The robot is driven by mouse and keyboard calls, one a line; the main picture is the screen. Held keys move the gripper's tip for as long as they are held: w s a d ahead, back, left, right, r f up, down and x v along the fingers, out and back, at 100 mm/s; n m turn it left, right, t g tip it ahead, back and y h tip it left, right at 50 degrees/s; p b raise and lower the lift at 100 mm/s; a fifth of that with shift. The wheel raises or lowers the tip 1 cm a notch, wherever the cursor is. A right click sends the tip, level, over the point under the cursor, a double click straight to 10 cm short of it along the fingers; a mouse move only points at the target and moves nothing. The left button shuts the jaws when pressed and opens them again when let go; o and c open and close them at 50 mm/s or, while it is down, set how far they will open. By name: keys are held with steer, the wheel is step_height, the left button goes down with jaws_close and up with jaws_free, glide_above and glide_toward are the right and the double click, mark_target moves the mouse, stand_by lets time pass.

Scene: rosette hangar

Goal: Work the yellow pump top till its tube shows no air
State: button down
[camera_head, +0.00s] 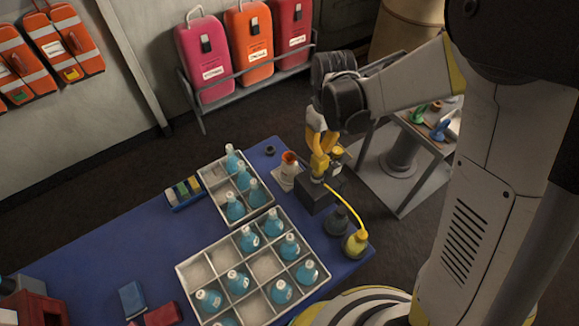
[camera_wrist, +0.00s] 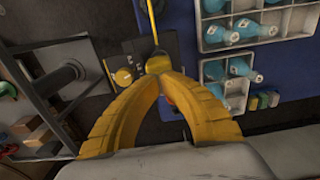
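The yellow pump top (camera_wrist: 158,64) shows in the wrist view just beyond my fingertips, over a dark block. My gripper (camera_head: 319,172) has its yellow fingers pointing down over this dark block (camera_head: 316,198) in the head view. In the wrist view the fingertips (camera_wrist: 169,78) meet, at or right above the pump top; I cannot tell whether they touch it.
A yellow knob (camera_wrist: 123,76) sits on the block beside my fingers. White divided trays (camera_head: 262,268) hold several blue bottles to the left. A cup with an orange rim (camera_head: 289,158) stands close by the gripper. A grey side stand (camera_head: 400,165) is at the right.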

steer(key=shift+r+p, duration=1.9)
steer(key=shift+r, duration=1.25)
